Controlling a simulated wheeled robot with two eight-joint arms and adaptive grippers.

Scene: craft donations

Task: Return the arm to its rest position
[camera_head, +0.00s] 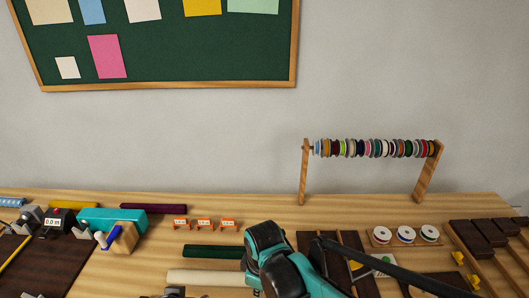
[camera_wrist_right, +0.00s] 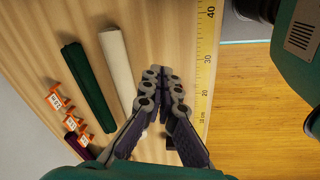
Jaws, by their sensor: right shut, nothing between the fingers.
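My right gripper (camera_wrist_right: 163,75) shows in the right wrist view with its fingers together and nothing between them. It is over the wooden table (camera_wrist_right: 40,30), close to the front edge and its yellow ruler strip (camera_wrist_right: 203,70). A cream roll (camera_wrist_right: 115,65) and a dark green roll (camera_wrist_right: 87,85) lie to the left of the fingers, apart from them.
Three small orange stands (camera_head: 204,223) stand behind the green roll (camera_head: 212,252). A teal tool (camera_head: 105,218) is at the left. A spool rack (camera_head: 304,175) rises at the back right, with three white spools (camera_head: 405,234) below. Brown blocks (camera_head: 480,233) sit far right.

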